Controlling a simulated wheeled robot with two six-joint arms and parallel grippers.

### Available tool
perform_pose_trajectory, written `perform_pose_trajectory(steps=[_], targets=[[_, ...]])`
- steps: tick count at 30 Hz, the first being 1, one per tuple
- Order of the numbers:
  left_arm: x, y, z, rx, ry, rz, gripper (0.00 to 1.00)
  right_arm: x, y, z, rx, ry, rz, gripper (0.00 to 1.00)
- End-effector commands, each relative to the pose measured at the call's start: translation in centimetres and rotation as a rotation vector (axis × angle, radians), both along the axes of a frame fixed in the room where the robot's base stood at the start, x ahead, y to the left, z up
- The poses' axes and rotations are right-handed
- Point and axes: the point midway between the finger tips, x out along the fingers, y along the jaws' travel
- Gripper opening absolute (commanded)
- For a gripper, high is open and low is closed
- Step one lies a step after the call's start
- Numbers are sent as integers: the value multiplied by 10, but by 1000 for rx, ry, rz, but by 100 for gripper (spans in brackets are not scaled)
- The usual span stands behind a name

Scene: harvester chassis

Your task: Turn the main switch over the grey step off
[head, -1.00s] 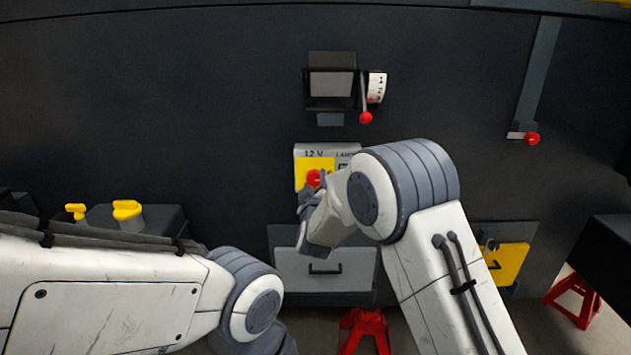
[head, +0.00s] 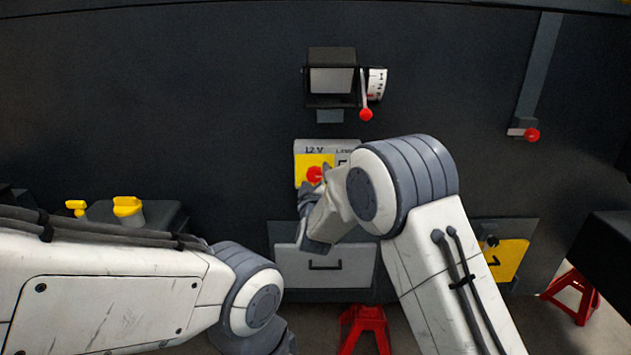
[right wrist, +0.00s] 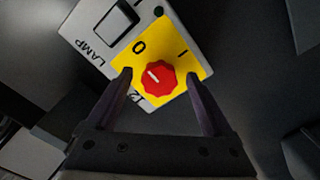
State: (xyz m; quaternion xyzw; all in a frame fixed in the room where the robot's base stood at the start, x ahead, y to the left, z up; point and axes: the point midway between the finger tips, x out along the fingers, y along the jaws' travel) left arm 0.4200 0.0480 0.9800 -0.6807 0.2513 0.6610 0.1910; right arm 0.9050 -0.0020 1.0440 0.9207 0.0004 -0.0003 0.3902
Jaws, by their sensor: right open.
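The main switch is a red knob (head: 315,174) on a yellow plate (head: 303,180) of a panel marked 12 V. In the right wrist view the knob (right wrist: 158,79) has a short white mark, and the plate (right wrist: 182,38) carries a 0 at upper left and a 1 at upper right. My right gripper (right wrist: 158,80) is open, with one finger on each side of the knob; I cannot tell whether they touch it. In the head view the right gripper (head: 306,195) is partly hidden by its own wrist. My left gripper is out of view; only its arm shows.
A grey step (head: 345,272) with a dark handle is below the panel. A lever with a red ball (head: 366,114) is above it. A lamp rocker (right wrist: 115,20) sits beside the yellow plate. Yellow caps (head: 127,206) are at left, a red stand (head: 365,328) below.

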Motion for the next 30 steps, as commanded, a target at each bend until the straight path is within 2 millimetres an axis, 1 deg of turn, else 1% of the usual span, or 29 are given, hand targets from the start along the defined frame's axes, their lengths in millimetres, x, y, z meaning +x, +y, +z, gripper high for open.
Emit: perform_pose_trajectory(steps=[2,5,8,12,15,18,23,30], targets=[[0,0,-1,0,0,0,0,-3,0,0,1,0,0,86],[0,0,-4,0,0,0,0,-14,1,-1,0,1,1,86],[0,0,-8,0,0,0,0,-32,1,-1,0,1,4,86],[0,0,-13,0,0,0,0,-62,1,-2,0,1,3,86],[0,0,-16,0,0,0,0,-80,1,-1,0,1,4,86],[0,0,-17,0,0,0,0,-93,1,-1,0,0,1,86],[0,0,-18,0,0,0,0,-104,0,-1,-1,1,1,86],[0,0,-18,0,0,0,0,-105,0,0,-1,1,1,86]])
